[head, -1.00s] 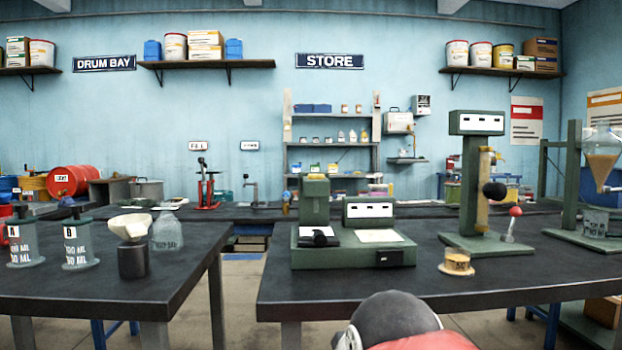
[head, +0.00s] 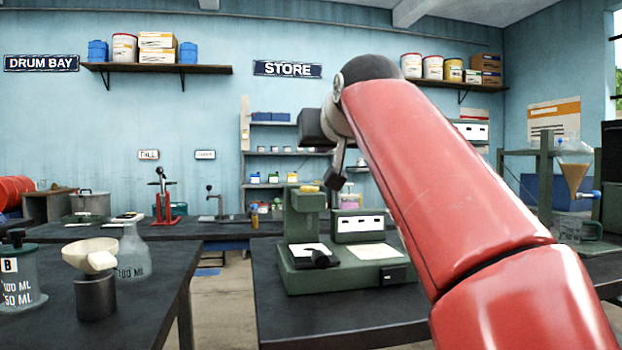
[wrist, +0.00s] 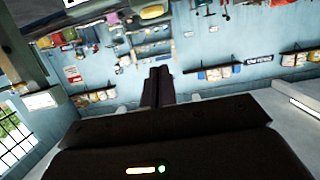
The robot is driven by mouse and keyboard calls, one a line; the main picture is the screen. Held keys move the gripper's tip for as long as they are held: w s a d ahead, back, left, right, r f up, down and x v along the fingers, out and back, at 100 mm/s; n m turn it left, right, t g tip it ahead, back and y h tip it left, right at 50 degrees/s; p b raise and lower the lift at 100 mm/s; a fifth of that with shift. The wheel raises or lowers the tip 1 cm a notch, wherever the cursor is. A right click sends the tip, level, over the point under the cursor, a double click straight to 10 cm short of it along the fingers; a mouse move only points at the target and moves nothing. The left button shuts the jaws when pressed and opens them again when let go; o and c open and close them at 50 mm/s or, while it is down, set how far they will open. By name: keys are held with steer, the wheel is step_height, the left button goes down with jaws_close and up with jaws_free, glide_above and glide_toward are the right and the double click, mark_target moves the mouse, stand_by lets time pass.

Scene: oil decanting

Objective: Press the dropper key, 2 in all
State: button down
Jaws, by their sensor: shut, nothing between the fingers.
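A green bench device (head: 345,270) stands on the right bench. It has a short column with a yellow top (head: 308,188), a display box (head: 360,226) and a white plate (head: 376,251). A small black key-like block (head: 394,275) is on its front right, and a black piece (head: 320,258) lies below the column. I cannot tell for sure which is the dropper key. My gripper (head: 335,182) is shut and empty, in the air above the device, apart from it. In the wrist view its closed fingers (wrist: 158,84) point towards the room, with no key recognisable.
My red arm covers the right part of the bench. On the left bench (head: 150,290) stand a white funnel on a dark cup (head: 96,296), a glass flask (head: 133,252) and a marked pot (head: 20,280). A gap separates the benches. A separating funnel (head: 574,172) hangs at the right.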

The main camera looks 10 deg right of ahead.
stand_by(0.3)
steer(key=p, duration=0.2)
glide_above(311, 189)
steer(key=shift+s+f, duration=0.2)
steer(key=shift+f, duration=0.35)
steer(key=shift+s+f, duration=0.2)
steer(key=shift+f, duration=0.3)
steer(key=f+b, duration=0.2)
steer(key=shift+w+f, duration=0.2)
steer(key=shift+f, duration=0.9)
steer(key=shift+f+b, duration=0.8)
steer(key=shift+f, duration=0.35)
step_height(311, 189, up, 6)
steer(key=s+p, duration=0.1)
steer(key=p, duration=0.3)
steer(key=b+v, duration=0.2)
steer(key=v, duration=0.7)
steer(key=shift+s+f, duration=0.25)
